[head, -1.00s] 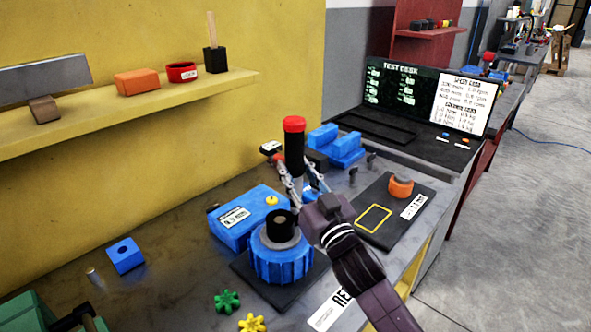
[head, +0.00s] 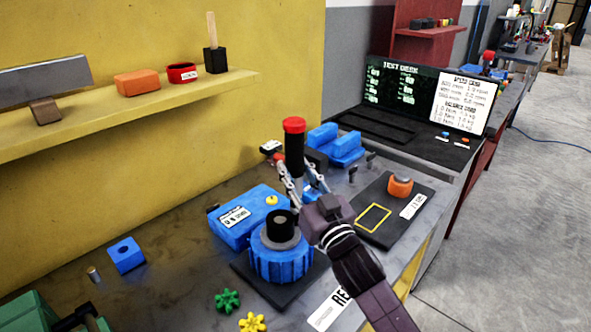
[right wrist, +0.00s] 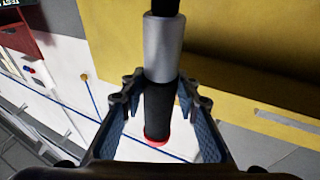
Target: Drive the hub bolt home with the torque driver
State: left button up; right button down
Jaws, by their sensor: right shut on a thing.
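The torque driver (head: 294,146) has a red cap and a black grip and stands about upright behind the hub. My right gripper (head: 302,187) is shut on it. In the right wrist view, the driver (right wrist: 160,102) lies between the two fingers, with a silver collar beyond them and its red end nearer. The driver's lower tip is hidden in the head view. The blue ribbed hub (head: 282,264) stands on a dark plate, with a black cylinder (head: 281,228) on top. I cannot make out the hub bolt. My left gripper is not in view.
A blue box (head: 241,222) with a label and yellow knob stands beside the hub. Green (head: 228,300) and yellow (head: 252,322) star knobs lie in front. A dark mat (head: 411,228) holds an orange part (head: 400,187). A blue block (head: 126,255) sits left on the bench.

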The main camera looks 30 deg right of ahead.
aim_at(299, 155)
jog(key=shift+f, duration=0.75)
dwell(2.0)
jog(key=shift+r, duration=0.1)
notch_tip(299, 155, up, 6)
jog(key=p, duration=0.6)
jog(key=shift+r, duration=0.25)
